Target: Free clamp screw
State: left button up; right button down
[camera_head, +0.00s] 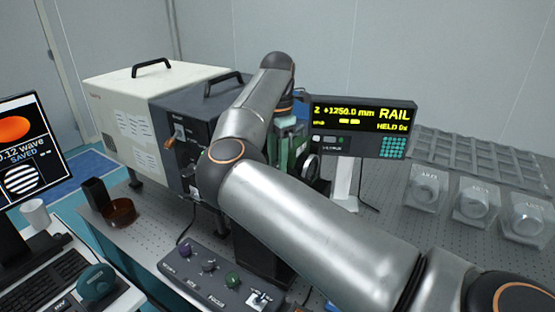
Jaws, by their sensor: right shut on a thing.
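My right arm comes in from the lower right, bends at mid-frame and reaches over to an upright mount with green parts (298,139) and a dark round ring (309,164). My right gripper (288,118) points down at the top of this mount, behind my own arm. It is shut on the clamp screw, but the screw and the fingertips are largely hidden. The display (362,122) beside it reads "Z +1250.0 mm", "RAIL" and "HELD", with the last characters unclear. My left gripper is not in view.
A white and dark grey instrument box (118,103) stands left of the mount. A knob box (212,272) lies in front. Several clear-cased round parts (473,203) and a grey rack (470,155) are at right. A monitor (22,150), keyboard (42,280) and cup (35,214) are at left.

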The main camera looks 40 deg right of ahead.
jog(key=c, duration=0.5)
grip_release()
jog(key=shift+c, duration=0.2)
jog(key=shift+r, duration=0.1)
notch_tip(320, 180, up, 12)
jog(key=shift+r, duration=0.2)
dwell(0.4)
